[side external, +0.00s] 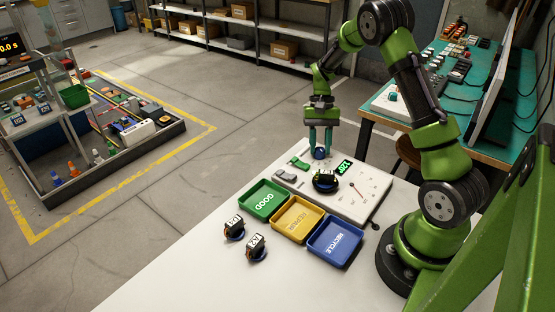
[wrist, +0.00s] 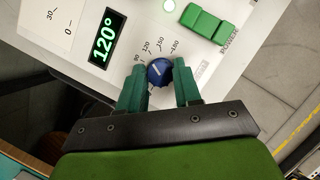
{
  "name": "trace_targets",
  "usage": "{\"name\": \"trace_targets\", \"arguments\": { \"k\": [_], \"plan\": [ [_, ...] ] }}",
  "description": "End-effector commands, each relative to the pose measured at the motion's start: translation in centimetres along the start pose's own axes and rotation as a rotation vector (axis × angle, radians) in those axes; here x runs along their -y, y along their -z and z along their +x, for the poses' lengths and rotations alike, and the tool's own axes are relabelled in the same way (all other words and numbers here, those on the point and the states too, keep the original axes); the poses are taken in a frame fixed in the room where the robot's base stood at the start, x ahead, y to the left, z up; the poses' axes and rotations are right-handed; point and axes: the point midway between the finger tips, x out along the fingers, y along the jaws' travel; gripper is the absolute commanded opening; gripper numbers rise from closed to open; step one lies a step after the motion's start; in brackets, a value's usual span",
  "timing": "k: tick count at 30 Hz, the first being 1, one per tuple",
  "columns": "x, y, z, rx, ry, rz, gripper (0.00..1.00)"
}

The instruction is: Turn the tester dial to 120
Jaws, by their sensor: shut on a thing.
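The blue tester dial (wrist: 159,72) sits on the white tester panel, with a white pointer line and printed marks 90, 120, 150 and 180 around it. The dial also shows in the side external view (side external: 320,153). My gripper (wrist: 160,80) is shut on the dial, with one green finger on each side of it. The tester display (wrist: 103,39) reads 120° in green; it also shows in the side external view (side external: 344,168). The white tester (side external: 347,205) stands on the bench's far edge.
Green (side external: 264,199), yellow (side external: 297,219) and blue (side external: 335,241) trays lie in front of the tester. A servo (side external: 325,181) sits on the tester, and two more servos (side external: 234,228) (side external: 256,248) stand at left. The bench's front left is clear.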

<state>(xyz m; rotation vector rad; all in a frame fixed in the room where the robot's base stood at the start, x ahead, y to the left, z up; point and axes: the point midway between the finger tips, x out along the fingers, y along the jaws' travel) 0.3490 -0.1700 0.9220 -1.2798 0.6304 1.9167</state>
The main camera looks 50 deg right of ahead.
Motion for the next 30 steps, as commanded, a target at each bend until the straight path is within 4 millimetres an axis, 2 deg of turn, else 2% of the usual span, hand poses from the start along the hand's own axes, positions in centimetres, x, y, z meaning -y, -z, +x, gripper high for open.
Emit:
{"name": "trace_targets", "arguments": {
  "k": [10,11,15,25,30],
  "plan": [
    [0.0,0.1,-0.1,-0.003,0.002,0.001,0.03],
    [0.0,0.1,-0.1,-0.003,0.002,0.001,0.36],
    [0.0,0.0,-0.1,-0.002,0.002,0.001,0.57],
    [0.0,0.0,-0.3,-0.002,0.001,0.001,0.57],
    [0.0,0.1,-2.4,-0.005,0.003,0.002,0.57]
  ]
}}
